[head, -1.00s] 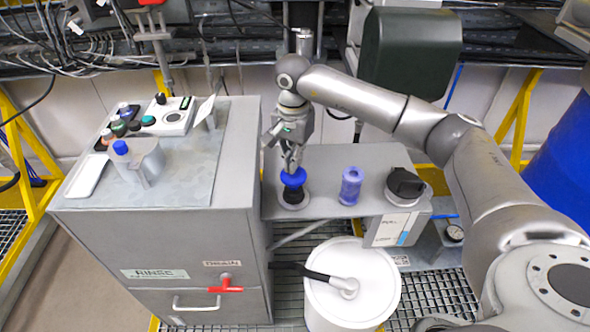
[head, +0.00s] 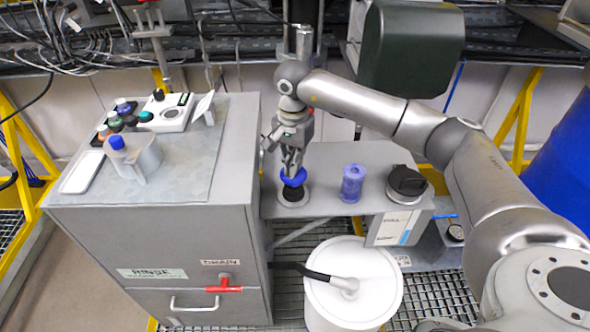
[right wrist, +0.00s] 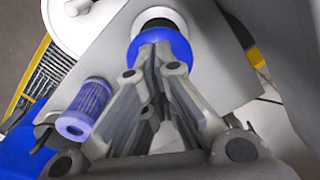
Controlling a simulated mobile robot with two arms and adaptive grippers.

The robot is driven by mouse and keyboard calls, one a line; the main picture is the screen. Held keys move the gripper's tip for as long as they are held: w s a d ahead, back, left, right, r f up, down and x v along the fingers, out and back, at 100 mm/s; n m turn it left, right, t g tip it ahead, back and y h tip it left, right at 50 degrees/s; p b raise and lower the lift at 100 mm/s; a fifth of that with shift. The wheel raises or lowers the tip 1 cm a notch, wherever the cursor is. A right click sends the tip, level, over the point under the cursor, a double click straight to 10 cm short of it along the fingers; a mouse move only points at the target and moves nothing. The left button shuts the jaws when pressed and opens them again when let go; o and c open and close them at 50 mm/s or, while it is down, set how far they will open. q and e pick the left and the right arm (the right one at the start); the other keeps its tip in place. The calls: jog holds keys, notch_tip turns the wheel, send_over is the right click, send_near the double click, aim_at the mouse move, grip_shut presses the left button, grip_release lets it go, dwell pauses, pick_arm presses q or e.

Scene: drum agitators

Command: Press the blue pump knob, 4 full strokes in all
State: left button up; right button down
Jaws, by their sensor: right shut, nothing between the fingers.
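The blue pump knob (head: 293,177) sits on a dark stem with a pale round base, on the grey shelf to the right of the cabinet. My right gripper (head: 292,167) is shut and empty, pointing down with its fingertips at the top of the knob. In the right wrist view, the closed fingertips (right wrist: 153,55) overlap the near side of the blue knob (right wrist: 170,39). They look to be touching it, but the contact itself is hidden. Some dark stem shows below the knob. My left gripper is not in view.
A ribbed blue-violet cylinder (head: 352,183) and a black-capped device (head: 406,183) stand right of the knob on the shelf (head: 325,205). The grey cabinet (head: 160,235) is close on the left. A white drum (head: 354,290) stands below.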

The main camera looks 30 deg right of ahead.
jog(key=shift+f+b, duration=0.85)
jog(key=shift+f, duration=0.5)
jog(key=shift+r, duration=0.2)
jog(key=shift+r+p, duration=1.5)
jog(key=shift+r, duration=1)
jog(key=shift+f, duration=0.1)
jog(key=shift+f+b, duration=2.05)
jog(key=shift+f, duration=0.6)
jog(key=shift+r+p, duration=0.6)
jog(key=shift+r, duration=0.25)
jog(key=shift+r+p, duration=0.95)
jog(key=shift+r, duration=0.95)
